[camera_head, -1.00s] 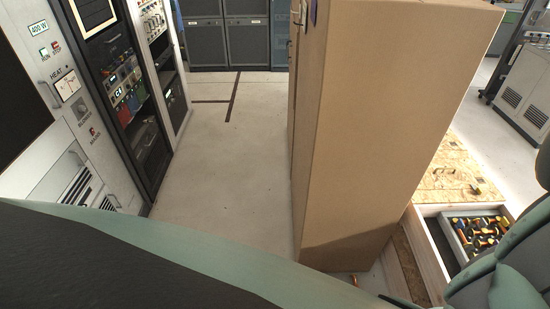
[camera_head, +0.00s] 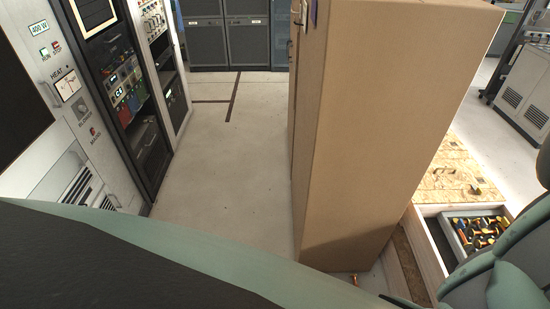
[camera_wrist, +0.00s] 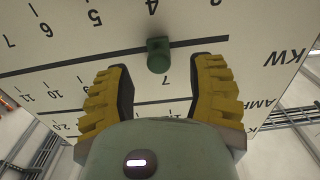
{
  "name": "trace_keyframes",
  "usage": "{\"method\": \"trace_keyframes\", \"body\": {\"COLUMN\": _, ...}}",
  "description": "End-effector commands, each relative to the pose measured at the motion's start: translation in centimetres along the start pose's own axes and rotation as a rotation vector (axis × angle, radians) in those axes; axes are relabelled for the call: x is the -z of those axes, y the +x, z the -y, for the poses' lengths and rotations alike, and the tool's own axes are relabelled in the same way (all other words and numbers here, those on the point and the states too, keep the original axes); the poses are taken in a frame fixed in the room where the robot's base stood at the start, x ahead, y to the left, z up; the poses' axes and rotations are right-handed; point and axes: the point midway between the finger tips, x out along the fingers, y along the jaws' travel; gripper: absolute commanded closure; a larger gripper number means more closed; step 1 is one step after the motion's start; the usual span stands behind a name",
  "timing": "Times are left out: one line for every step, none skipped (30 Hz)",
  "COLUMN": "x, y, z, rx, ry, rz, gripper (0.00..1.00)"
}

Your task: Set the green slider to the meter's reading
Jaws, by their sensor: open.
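The green slider (camera_wrist: 158,54) is a small dark green knob in the wrist view. It sits on a dark straight slot on a pale scale panel (camera_wrist: 120,20). The upper scale carries numbers and the letters KW, and other numbered scales lie below it, one marked AMP. My gripper (camera_wrist: 160,75) is open, with its yellow ridged fingers on either side of the knob and slightly below it. I see gaps between the knob and both fingers. A small white meter (camera_head: 67,85) labelled HEAT is on the left rack in the head view; its reading is too small to tell.
Tall equipment racks (camera_head: 112,80) line the left. A tall cardboard box (camera_head: 385,130) stands in the middle right, close to me. A wooden crate (camera_head: 428,245) with colourful parts lies at the lower right. The floor (camera_head: 235,150) between racks and box is clear.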

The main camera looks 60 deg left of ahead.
Motion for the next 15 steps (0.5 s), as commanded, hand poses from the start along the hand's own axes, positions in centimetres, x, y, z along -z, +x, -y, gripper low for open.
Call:
{"method": "trace_keyframes", "body": {"x": -0.1, "y": -0.9, "z": -0.1, "rx": -0.002, "ry": 0.000, "rz": 0.004, "gripper": 0.45}}
{"method": "trace_keyframes", "body": {"x": -0.1, "y": -1.3, "z": -0.1, "rx": -0.002, "ry": 0.000, "rz": 0.003, "gripper": 0.45}}
{"method": "trace_keyframes", "body": {"x": 0.0, "y": -1.9, "z": -0.1, "rx": -0.002, "ry": 0.001, "rz": 0.001, "gripper": 0.45}}
{"method": "trace_keyframes", "body": {"x": 0.0, "y": -2.3, "z": -0.1, "rx": -0.003, "ry": 0.001, "rz": 0.001, "gripper": 0.45}}
{"method": "trace_keyframes", "body": {"x": -0.1, "y": -2.8, "z": -0.1, "rx": -0.003, "ry": 0.001, "rz": 0.003, "gripper": 0.45}}
{"method": "trace_keyframes", "body": {"x": -0.1, "y": -3.3, "z": -0.1, "rx": -0.003, "ry": 0.001, "rz": 0.003, "gripper": 0.45}}
{"method": "trace_keyframes", "body": {"x": -0.1, "y": -3.7, "z": -0.1, "rx": -0.003, "ry": 0.001, "rz": 0.003, "gripper": 0.45}}
{"method": "trace_keyframes", "body": {"x": -0.1, "y": -3.9, "z": -0.1, "rx": -0.003, "ry": 0.001, "rz": 0.001, "gripper": 0.45}}
{"method": "trace_keyframes", "body": {"x": 0.0, "y": -4.2, "z": -0.1, "rx": -0.003, "ry": 0.001, "rz": 0.000, "gripper": 0.45}}
{"method": "trace_keyframes", "body": {"x": 0.0, "y": -4.3, "z": -0.1, "rx": -0.003, "ry": 0.001, "rz": -0.001, "gripper": 0.45}}
{"method": "trace_keyframes", "body": {"x": 0.1, "y": -4.5, "z": -0.1, "rx": -0.003, "ry": 0.001, "rz": -0.002, "gripper": 0.45}}
{"method": "trace_keyframes", "body": {"x": 0.1, "y": -4.6, "z": -0.1, "rx": -0.003, "ry": 0.001, "rz": -0.002, "gripper": 0.45}}
{"method": "trace_keyframes", "body": {"x": 0.1, "y": -4.6, "z": -0.1, "rx": -0.003, "ry": 0.001, "rz": -0.003, "gripper": 0.45}}
{"method": "trace_keyframes", "body": {"x": 0.1, "y": -4.6, "z": -0.1, "rx": -0.003, "ry": 0.001, "rz": -0.003, "gripper": 0.45}}
{"method": "trace_keyframes", "body": {"x": 0.1, "y": -4.6, "z": -0.1, "rx": -0.003, "ry": 0.001, "rz": -0.003, "gripper": 0.45}}
